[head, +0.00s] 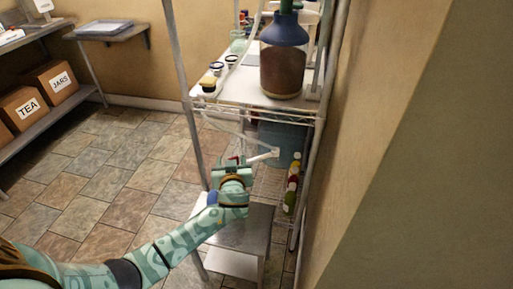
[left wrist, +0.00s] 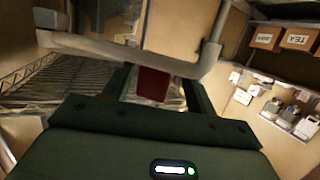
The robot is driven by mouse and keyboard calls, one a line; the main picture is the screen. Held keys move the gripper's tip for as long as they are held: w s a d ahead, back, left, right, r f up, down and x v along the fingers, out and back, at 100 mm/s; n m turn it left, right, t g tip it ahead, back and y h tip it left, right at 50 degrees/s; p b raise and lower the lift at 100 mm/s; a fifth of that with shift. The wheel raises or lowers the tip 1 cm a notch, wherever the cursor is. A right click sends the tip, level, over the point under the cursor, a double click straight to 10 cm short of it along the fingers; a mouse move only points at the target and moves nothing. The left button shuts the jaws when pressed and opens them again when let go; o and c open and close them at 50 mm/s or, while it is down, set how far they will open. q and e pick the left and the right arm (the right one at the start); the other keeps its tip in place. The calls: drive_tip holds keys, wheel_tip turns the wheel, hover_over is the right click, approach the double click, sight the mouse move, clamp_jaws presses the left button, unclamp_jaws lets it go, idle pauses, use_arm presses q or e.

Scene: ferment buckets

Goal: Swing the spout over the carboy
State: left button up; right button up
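A white spout (head: 263,156) sticks out to the left in front of a teal bucket (head: 285,140) on the rack's lower level. My left gripper (head: 233,163) is at the spout's left end, beside a small red part. In the left wrist view the red part (left wrist: 152,84) shows between my left gripper's spread fingers (left wrist: 157,88), with gaps on both sides. A pale grey tube (left wrist: 120,52) crosses just beyond the fingers. A large jug of brown liquid with a blue top (head: 283,70), perhaps the carboy, stands on the upper shelf, not under the spout. My right gripper is not in view.
A small metal table (head: 240,230) stands below my left gripper. The rack's posts (head: 187,95) and the wall (head: 355,130) on the right bound the space. Bottles (head: 291,190) stand low on the rack. Tiled floor (head: 110,185) is open at left.

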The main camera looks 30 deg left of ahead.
use_arm(q)
drive_tip(key=shift+w+d+r, duration=0.1)
drive_tip(key=shift+d, duration=0.1)
idle(0.3)
drive_tip(key=shift+p+v, duration=1.3)
drive_tip(key=shift+v, duration=2.2)
